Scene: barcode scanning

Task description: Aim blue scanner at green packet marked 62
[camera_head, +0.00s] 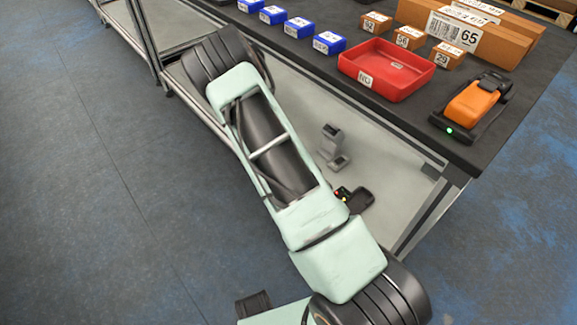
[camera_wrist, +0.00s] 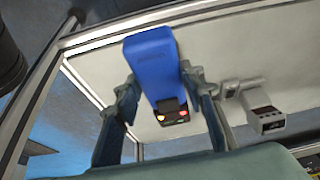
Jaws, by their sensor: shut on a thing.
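My gripper (camera_wrist: 160,82) is shut on the blue scanner (camera_wrist: 150,62) in the wrist view, with one finger on each side of it. The scanner's dark end with small red and yellow lights points down in that picture. It hangs clear over a pale surface. I see no green packet and no number 62 in either view.
The dark tabletop holds a red tray (camera_head: 385,73), several small blue boxes (camera_head: 298,28), brown boxes (camera_head: 408,38), a large box marked 65 (camera_head: 462,42) and an orange device (camera_head: 472,104). A grey device (camera_head: 332,140) stands on the pale lower shelf (camera_head: 390,160). Floor at left is clear.

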